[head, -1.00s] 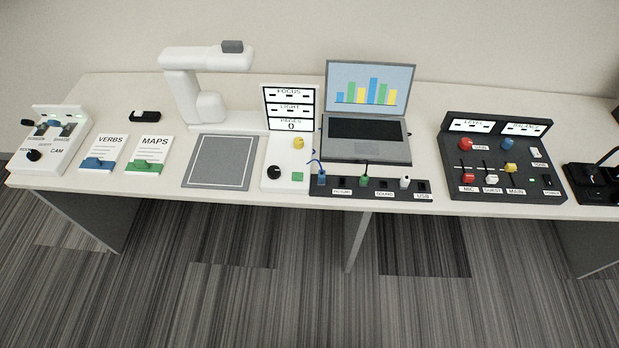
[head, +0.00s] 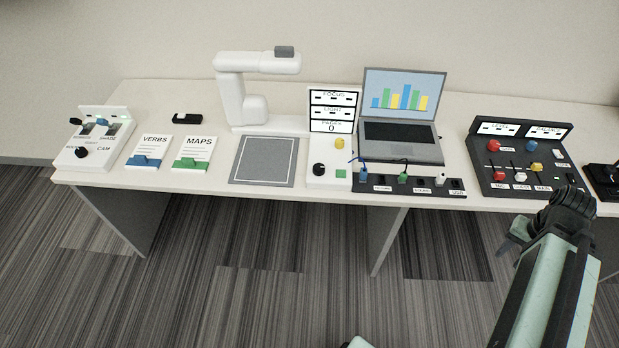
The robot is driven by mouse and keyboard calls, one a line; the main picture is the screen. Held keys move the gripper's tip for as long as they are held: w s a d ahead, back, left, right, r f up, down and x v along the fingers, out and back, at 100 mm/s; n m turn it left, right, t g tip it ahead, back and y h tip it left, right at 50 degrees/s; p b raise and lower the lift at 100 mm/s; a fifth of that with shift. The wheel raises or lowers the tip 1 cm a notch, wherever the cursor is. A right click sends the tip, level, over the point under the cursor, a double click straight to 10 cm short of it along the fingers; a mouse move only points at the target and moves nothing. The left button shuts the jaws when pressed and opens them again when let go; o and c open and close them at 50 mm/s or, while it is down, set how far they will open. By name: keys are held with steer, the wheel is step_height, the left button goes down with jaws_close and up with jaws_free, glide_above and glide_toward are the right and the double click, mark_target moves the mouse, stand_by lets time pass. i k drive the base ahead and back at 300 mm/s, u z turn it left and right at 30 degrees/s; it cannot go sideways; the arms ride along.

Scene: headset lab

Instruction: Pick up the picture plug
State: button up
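The picture plug appears to be the blue plug (head: 363,174), standing at the left end of the dark socket strip (head: 455,193) on the front of the table, left of the PICTURE label. A blue cable runs from it toward the laptop. A green plug (head: 403,177) stands by the SOUND label and a white plug (head: 440,180) by the USB label. My gripper (head: 514,236) is at the lower right, in front of the table edge, well to the right of the blue plug and apart from it. Its fingers are small and partly hidden, so its opening is unclear.
A laptop (head: 402,142) stands behind the strip. A white control panel (head: 328,173) is just left of it, and a dark mixer (head: 489,186) is to the right. A grey mat (head: 264,161) lies further left. Open carpet (head: 240,260) is in front of the table.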

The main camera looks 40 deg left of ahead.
mark_target(362, 173)
steer(key=u, duration=2.95)
steer(key=i, duration=1)
steer(key=z, duration=0.1)
